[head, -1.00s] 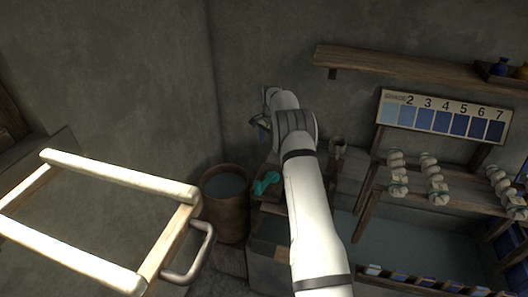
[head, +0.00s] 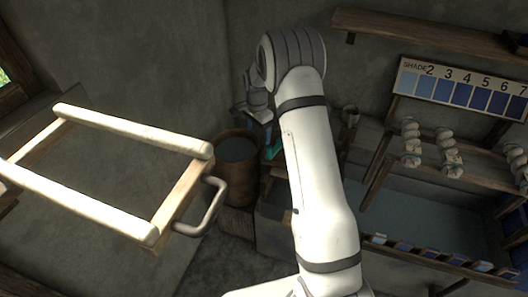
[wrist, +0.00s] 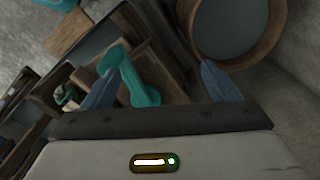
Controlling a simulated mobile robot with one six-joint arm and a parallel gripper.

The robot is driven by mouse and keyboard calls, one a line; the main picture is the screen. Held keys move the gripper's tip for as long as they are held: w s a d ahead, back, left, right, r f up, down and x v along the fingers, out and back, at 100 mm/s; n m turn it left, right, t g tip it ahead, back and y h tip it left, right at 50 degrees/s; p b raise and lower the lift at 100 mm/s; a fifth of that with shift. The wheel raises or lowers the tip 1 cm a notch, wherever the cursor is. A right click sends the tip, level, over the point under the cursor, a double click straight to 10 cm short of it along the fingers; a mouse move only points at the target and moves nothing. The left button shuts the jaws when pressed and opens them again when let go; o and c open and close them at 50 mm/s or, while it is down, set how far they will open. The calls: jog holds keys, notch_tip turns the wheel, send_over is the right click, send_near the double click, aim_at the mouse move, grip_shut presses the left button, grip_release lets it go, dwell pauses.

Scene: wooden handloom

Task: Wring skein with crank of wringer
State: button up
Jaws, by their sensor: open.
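A teal crank-shaped piece (wrist: 138,80) shows in the wrist view at the wooden stand (wrist: 165,65); I take it as the wringer's crank. In the head view a bit of teal (head: 273,148) shows beside my arm, and the rest is hidden. My gripper (wrist: 158,84) is open, its blue fingers spread, with the crank between them in the picture, nearer the left finger. I cannot tell whether they touch. In the head view my gripper (head: 262,118) is above the stand, partly hidden. White twisted skeins (head: 411,141) hang on the right; no skein shows on the wringer.
A wooden tub of liquid (head: 237,172) stands left of the stand; it also shows in the wrist view (wrist: 232,30). A pale frame with a grey handle (head: 130,130) fills the left. A shade chart (head: 463,90) and a shelf (head: 430,38) are at the right.

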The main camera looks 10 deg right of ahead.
aim_at(269, 146)
jog(key=s+d, duration=0.1)
jog(key=s, duration=0.1)
jog(key=s+d+b, duration=0.1)
jog(key=s, duration=0.3)
jog(key=shift+s+d+f+b, duration=0.1)
jog(key=shift+d+f+b, duration=0.15)
jog(key=shift+d+b, duration=0.15)
jog(key=f+b, duration=0.2)
jog(key=f, duration=0.2)
jog(key=shift+w+a+f+b, duration=0.1)
jog(key=shift+w+f+b, duration=0.05)
jog(key=shift+w+b, duration=0.25)
jog(key=shift+s+f, duration=0.15)
jog(key=shift+s, duration=0.05)
